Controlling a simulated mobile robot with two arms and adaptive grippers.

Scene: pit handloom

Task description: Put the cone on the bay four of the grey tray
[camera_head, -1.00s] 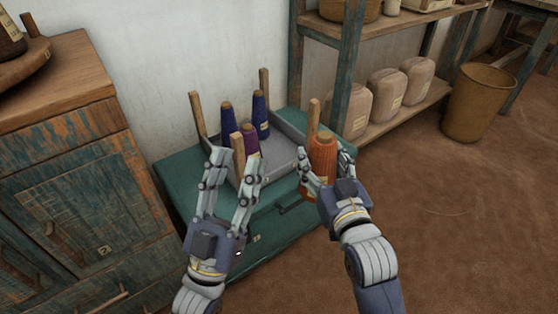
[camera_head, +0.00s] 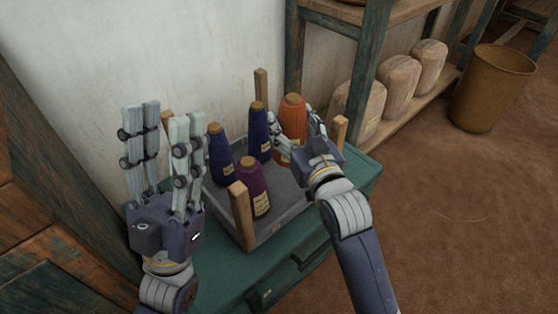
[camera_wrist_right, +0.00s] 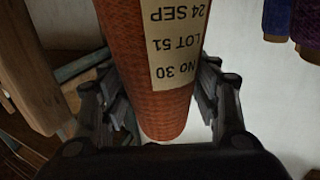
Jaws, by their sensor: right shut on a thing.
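The orange cone (camera_head: 293,117) is upright at the far right part of the grey tray (camera_head: 279,223). My right gripper (camera_head: 298,138) is shut on it; in the right wrist view the cone (camera_wrist_right: 150,95) with its lot label fills the space between the fingers. Whether its base touches the tray floor is hidden. Two dark blue cones (camera_head: 220,158) and (camera_head: 259,133) and a purple cone (camera_head: 252,188) stand in the tray. My left gripper (camera_head: 160,125) is open and empty, raised left of the tray.
Wooden posts (camera_head: 242,215) rise at the tray's corners. The tray rests on a green chest (camera_head: 300,262) against the white wall. A shelf with several wrapped bundles (camera_head: 400,82) stands at the right, beside a tan bin (camera_head: 492,88). A wooden cabinet (camera_head: 45,235) is at the left.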

